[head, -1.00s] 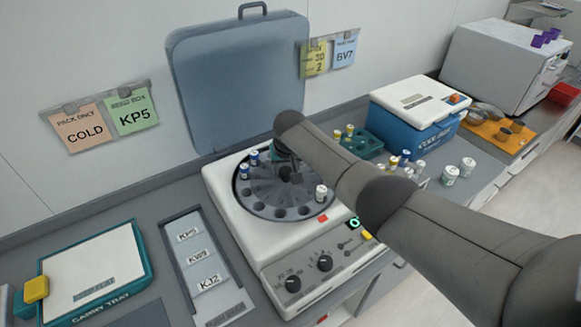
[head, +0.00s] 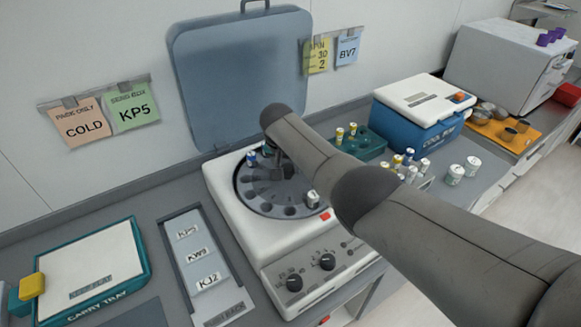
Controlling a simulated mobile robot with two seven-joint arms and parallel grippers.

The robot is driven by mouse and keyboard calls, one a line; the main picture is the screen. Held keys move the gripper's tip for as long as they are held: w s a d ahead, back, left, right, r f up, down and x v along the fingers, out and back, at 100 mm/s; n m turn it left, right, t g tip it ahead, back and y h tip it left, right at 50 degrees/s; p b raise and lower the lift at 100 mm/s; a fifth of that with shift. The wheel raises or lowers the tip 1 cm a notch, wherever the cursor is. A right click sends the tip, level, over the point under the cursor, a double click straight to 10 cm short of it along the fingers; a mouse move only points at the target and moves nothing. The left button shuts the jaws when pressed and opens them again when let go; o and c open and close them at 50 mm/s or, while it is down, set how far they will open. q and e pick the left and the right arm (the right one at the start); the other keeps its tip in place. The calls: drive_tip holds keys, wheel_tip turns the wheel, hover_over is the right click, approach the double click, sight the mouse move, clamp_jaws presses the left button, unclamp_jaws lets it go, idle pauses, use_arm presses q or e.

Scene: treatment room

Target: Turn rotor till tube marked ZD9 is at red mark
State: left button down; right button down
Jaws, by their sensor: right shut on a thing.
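The dark round rotor (head: 264,201) sits in the white centrifuge (head: 240,228), whose grey-blue lid (head: 240,75) stands open. A white-capped tube (head: 312,199) is in the rotor's front right, a little left of and behind the red mark (head: 325,216) on the rim. A blue-capped tube (head: 252,159) is at the rotor's back left. Another tube beside it is partly hidden. I cannot read any tube's marking. My right gripper (head: 284,166) points down at the rotor's middle and appears shut on its hub; my arm hides the rotor's back right. My left gripper is out of view.
To the left lie a label rack (head: 198,257) reading KP5, KW9 and KJ2, and a carry tray (head: 92,268).

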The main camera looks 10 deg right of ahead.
idle(0.4)
drive_tip(key=shift+c, duration=1.5)
unclamp_jaws()
drive_tip(key=shift+r, duration=0.1)
drive_tip(key=shift+s+a+r+p, duration=0.1)
drive_tip(key=shift+s+r+p, duration=0.1)
drive_tip(key=shift+r+p, duration=0.4)
drive_tip(key=p+v, duration=0.2)
drive_tip(key=v, duration=0.4)
wheel_tip(320, 180, up, 7)
hover_over(285, 186)
drive_tip(key=s+a, duration=0.1)
drive_tip(key=s, duration=0.2)
drive_tip(key=shift+w+a, duration=0.15)
drive_tip(key=shift+a, duration=0.05)
